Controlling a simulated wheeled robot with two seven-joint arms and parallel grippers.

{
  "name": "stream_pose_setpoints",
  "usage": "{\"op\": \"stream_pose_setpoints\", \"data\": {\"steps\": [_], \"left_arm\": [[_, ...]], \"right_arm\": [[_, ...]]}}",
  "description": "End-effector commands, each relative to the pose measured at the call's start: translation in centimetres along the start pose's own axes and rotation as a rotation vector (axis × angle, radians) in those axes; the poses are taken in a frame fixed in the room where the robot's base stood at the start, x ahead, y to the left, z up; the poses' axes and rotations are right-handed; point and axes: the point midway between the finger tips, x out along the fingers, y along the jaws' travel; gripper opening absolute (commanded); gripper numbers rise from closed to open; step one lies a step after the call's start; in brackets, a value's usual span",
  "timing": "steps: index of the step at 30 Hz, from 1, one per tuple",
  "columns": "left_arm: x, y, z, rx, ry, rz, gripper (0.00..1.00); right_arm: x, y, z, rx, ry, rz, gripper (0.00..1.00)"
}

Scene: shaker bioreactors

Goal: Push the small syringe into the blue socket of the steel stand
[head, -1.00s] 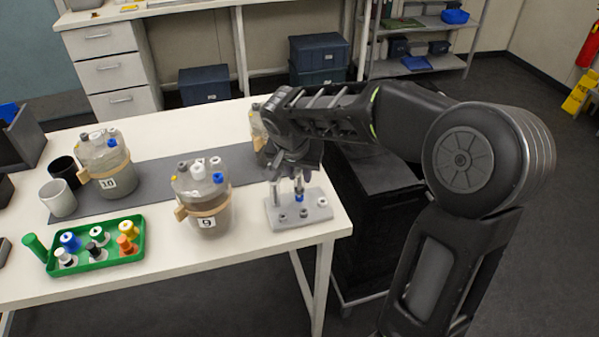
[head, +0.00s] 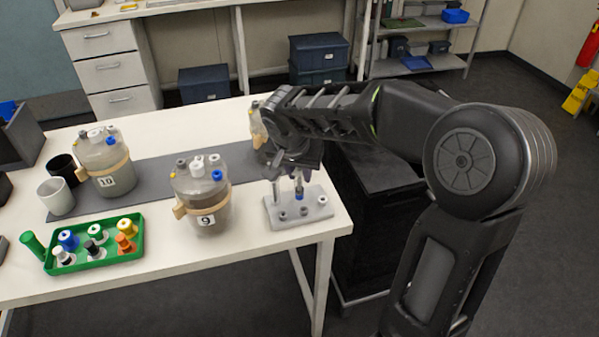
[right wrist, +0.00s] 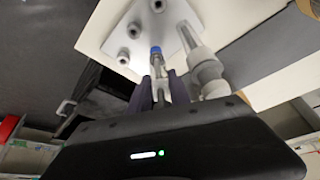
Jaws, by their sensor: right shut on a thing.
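The steel stand (head: 318,213) is a flat plate with several grey sockets at the right front corner of the white table. Its blue socket (head: 299,195) also shows in the right wrist view (right wrist: 155,50). My right gripper (head: 298,172) is above the stand, pointing down. In the right wrist view its fingers (right wrist: 161,82) are shut on the small syringe (right wrist: 158,68), a thin clear barrel. The syringe is lined up with the blue socket and its tip meets it; how deep it sits I cannot tell. My left gripper is not in view.
A larger syringe-like piece (right wrist: 205,68) stands on the plate close beside my fingers. Vessel 9 (head: 203,197) is left of the stand, vessel 10 (head: 105,166) farther left. A green tray (head: 100,262) holds several bottles at the table's front left.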

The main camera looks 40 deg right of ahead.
Motion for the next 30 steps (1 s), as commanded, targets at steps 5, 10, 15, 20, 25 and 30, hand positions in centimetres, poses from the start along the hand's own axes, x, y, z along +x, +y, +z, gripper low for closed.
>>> {"op": "stream_pose_setpoints", "data": {"steps": [5, 10, 15, 20, 25, 30], "left_arm": [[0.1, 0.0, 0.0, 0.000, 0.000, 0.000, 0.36], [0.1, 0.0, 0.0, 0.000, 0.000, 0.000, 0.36], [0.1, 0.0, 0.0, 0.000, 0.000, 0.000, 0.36], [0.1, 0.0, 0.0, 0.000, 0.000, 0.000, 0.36], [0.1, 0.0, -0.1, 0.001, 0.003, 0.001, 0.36], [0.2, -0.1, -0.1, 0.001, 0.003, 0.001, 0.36]], "right_arm": [[0.1, 0.0, 0.1, 0.000, -0.001, 0.001, 0.26], [0.1, 0.0, 0.1, 0.000, -0.001, 0.001, 0.39], [0.1, 0.0, 0.1, 0.000, -0.001, 0.000, 0.49], [0.1, -0.1, 0.1, -0.001, -0.001, -0.001, 0.49], [-0.3, -0.1, 0.0, 0.000, 0.001, -0.003, 0.49], [-2.4, -0.2, 0.0, 0.000, 0.002, -0.006, 0.49]]}}
